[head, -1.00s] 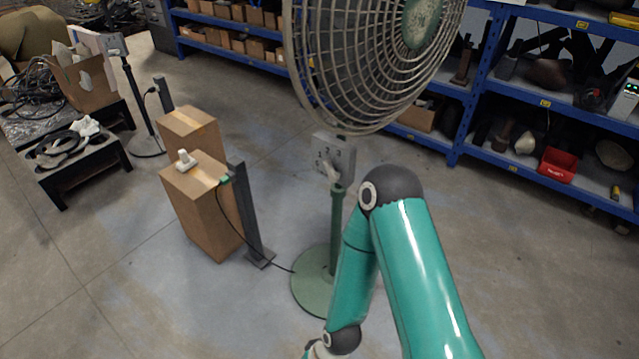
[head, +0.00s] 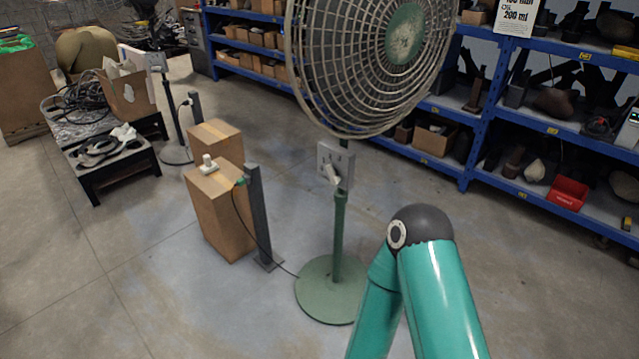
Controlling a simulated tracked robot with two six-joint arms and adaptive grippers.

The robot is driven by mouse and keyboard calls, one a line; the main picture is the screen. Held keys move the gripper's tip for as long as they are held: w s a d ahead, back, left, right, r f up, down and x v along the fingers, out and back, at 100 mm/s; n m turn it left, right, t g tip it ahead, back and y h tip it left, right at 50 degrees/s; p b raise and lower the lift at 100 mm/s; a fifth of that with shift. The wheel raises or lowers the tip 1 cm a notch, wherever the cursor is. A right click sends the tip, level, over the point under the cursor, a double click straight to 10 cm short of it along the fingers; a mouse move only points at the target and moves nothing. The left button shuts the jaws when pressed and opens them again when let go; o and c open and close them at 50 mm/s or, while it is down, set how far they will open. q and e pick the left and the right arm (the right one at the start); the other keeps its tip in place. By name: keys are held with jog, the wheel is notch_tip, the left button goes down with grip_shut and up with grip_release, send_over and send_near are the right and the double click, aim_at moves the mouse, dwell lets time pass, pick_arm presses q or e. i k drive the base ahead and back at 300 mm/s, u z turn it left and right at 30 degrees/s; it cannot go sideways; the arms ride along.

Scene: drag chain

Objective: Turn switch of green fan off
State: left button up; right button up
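The green fan (head: 405,35) stands upright in the head view, with a wire cage, a green pole (head: 340,235) and a round green base (head: 330,288). Its grey switch box (head: 345,163) sits on the pole just below the cage. A light-coloured switch knob (head: 331,173) is on the box's front; its exact setting is too small to tell. One of my green arms is bent in the lower right, apart from the switch box. Its gripper is below the picture edge. My other arm and gripper are not in view.
Cardboard boxes (head: 222,210) stand left of the fan, with a white item on top and a dark post (head: 261,215) beside them. A cable runs from there to the fan base. Blue shelves (head: 475,130) line the back. A low black table (head: 105,160) is at left.

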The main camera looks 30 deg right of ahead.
aim_at(334, 180)
jog(key=z, duration=0.15)
jog(key=i, duration=0.9)
jog(key=u, duration=0.05)
